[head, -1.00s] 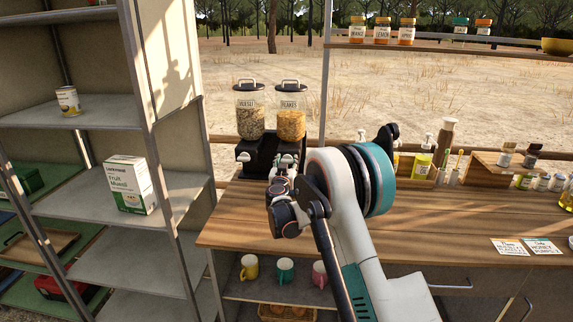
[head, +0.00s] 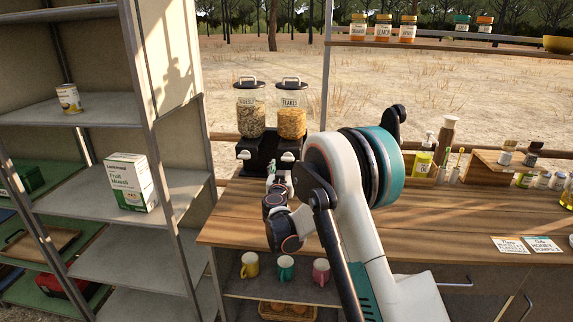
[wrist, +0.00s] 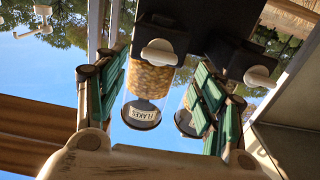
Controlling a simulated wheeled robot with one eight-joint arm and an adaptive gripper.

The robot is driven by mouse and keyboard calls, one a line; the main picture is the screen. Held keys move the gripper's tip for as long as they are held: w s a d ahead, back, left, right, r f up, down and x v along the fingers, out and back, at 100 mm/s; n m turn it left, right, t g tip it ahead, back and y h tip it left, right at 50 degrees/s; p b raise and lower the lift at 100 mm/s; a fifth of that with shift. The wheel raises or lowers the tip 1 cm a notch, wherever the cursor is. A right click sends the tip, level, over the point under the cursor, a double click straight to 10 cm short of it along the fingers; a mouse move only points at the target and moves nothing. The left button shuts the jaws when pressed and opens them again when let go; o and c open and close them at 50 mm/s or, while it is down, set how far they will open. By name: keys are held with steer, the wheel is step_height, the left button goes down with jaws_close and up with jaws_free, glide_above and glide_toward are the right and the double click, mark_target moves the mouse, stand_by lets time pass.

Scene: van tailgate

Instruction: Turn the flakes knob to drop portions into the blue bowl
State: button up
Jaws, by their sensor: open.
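The flakes dispenser (head: 291,122) stands on the counter's far left, a clear jar of flakes on a black base. Its pale knob (head: 287,157) shows above my gripper (head: 277,184), which my arm partly hides. In the wrist view, where the scene appears upside down, the flakes jar (wrist: 150,82) and its round knob (wrist: 159,52) lie between the green-padded fingers of my gripper (wrist: 160,66). The fingers are spread and hold nothing. I see no contact with the knob. The blue bowl is not visible in either view.
The muesli dispenser (head: 250,118) stands just left of the flakes one; its knob (wrist: 259,76) is beyond the right finger in the wrist view. A metal shelf (head: 150,120) rises to the left. Bottles and jars stand at the counter's right. The wooden counter (head: 440,215) is mostly clear.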

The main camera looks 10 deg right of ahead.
steer(key=v, duration=0.6)
stand_by(0.5)
steer(key=s+d+r+g, duration=0.3)
steer(key=s+d+r, duration=0.2)
steer(key=s, duration=0.5)
steer(key=s+d+r+g, duration=0.35)
steer(key=s+r, duration=0.25)
steer(key=s, duration=0.5)
steer(key=s+a+f+n+g+y, duration=0.1)
steer(key=s+f+y, duration=0.1)
steer(key=s, duration=0.7)
steer(key=s+a+f+n+g+y, duration=0.1)
steer(key=s+a+f, duration=0.1)
steer(key=s, duration=0.7)
steer(key=s+a+f+n+g+y, duration=0.1)
steer(key=s+f+y, duration=0.1)
steer(key=s, duration=0.8)
steer(key=shift+a+f+n+g+y, duration=0.2)
steer(key=shift+a+n+g+y, duration=0.1)
steer(key=shift+a+g, duration=0.1)
